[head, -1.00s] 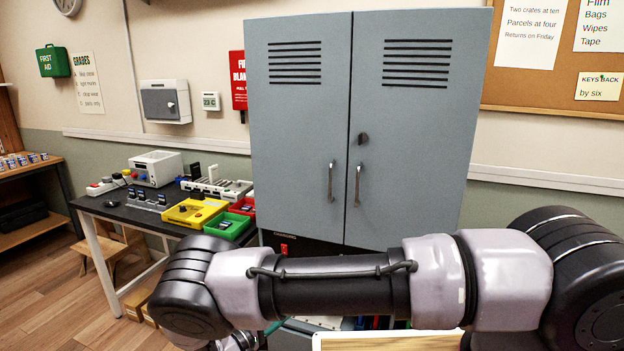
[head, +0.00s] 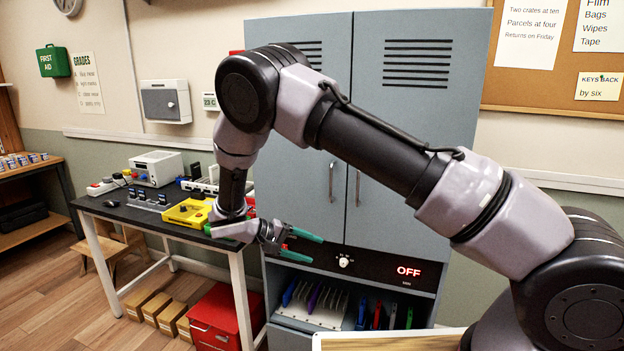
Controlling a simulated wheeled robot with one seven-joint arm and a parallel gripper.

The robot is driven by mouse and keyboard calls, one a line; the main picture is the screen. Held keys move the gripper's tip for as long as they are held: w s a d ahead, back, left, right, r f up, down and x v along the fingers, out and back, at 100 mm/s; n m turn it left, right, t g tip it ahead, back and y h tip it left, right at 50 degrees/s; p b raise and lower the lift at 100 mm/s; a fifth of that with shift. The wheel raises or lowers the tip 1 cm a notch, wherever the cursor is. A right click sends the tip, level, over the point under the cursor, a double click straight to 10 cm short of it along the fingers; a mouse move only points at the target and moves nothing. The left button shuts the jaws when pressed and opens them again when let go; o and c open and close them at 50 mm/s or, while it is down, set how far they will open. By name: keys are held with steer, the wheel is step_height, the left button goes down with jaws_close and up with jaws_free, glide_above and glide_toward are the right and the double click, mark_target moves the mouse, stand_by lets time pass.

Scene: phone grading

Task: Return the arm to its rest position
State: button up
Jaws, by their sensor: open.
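My gripper (head: 305,247) is open and empty, with green-tipped fingers pointing right. It hangs in front of the cabinet, near the lower edge of its doors and to the left of the white knob (head: 344,262). My arm is raised and bent at the elbow, and it hides part of the left cabinet door and the right end of the workbench.
The grey cabinet (head: 420,130) has shut doors, a panel reading OFF (head: 409,271) and an open bay with coloured upright items. The dark workbench (head: 125,212) holds a yellow tray (head: 186,213). A red box (head: 213,320) stands below. A light-framed board edge (head: 385,340) is close in front.

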steer(key=s+d+r+m+g+y, duration=0.15)
steer(key=d+r+y, duration=0.25)
steer(key=d+r, duration=0.6)
steer(key=s+d+r+m+g+y, duration=0.1)
steer(key=d+r+m+g+y, duration=0.3)
steer(key=r, duration=1)
steer(key=s+d+r+m+t+y, duration=0.2)
steer(key=s+d+r+t+y, duration=0.3)
steer(key=s+d+r+t, duration=0.4)
steer(key=s+d+r, duration=0.3)
steer(key=s+r, duration=0.2)
steer(key=s, duration=0.1)
steer(key=shift+s+m+y, duration=0.15)
steer(key=shift+m+y, duration=0.15)
steer(key=shift+m, duration=0.05)
steer(key=shift+c, duration=0.3)
